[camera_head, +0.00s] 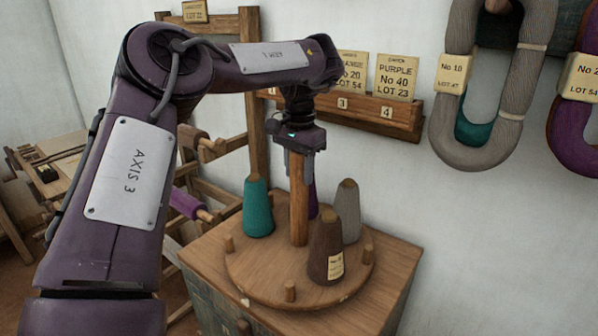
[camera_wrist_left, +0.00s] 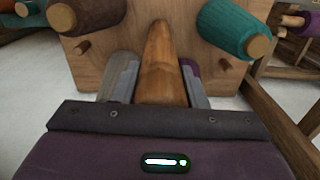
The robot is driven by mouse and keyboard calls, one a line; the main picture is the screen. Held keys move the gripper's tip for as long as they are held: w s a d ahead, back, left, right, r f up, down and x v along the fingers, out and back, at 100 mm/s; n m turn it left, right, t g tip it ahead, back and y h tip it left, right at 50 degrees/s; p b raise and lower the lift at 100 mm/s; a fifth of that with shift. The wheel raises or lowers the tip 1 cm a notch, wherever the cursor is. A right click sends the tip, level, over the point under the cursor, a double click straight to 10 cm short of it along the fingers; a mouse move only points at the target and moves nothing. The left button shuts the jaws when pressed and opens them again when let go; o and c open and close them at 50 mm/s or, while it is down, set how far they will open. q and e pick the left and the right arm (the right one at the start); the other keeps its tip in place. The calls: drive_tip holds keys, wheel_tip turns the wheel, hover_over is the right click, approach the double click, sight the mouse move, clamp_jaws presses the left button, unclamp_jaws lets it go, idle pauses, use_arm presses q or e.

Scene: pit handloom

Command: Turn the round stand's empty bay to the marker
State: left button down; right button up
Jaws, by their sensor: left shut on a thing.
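The round stand (camera_head: 262,268) is a wooden disc on a cabinet, with a central post (camera_head: 299,215) and short rim pegs. It bears a teal cone (camera_head: 257,208), a grey cone (camera_head: 347,205), a brown labelled cone (camera_head: 326,250) and a purple one (camera_head: 312,200) partly behind the post. My right gripper is out of view.
The cabinet (camera_head: 395,275) stands near the wall. A wall rack (camera_head: 375,115) with lot cards is behind the stand. Grey yarn (camera_head: 480,140) and purple yarn (camera_head: 570,140) hang at right. A wooden loom frame (camera_head: 250,90) is behind my arm at left.

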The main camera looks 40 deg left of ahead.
use_arm(q)
drive_tip(key=shift+w+r+n, duration=0.1)
drive_tip(key=shift+r+n, duration=0.1)
drive_tip(key=shift+n, duration=0.4)
idle(0.3)
drive_tip(key=c, duration=1.1)
unclamp_jaws()
drive_tip(key=shift+o, duration=1.1)
drive_tip(key=shift+f, duration=0.1)
wheel_tip(320, 180, up, 8)
drive_tip(key=p, duration=0.7)
drive_tip(key=shift+f, duration=0.15)
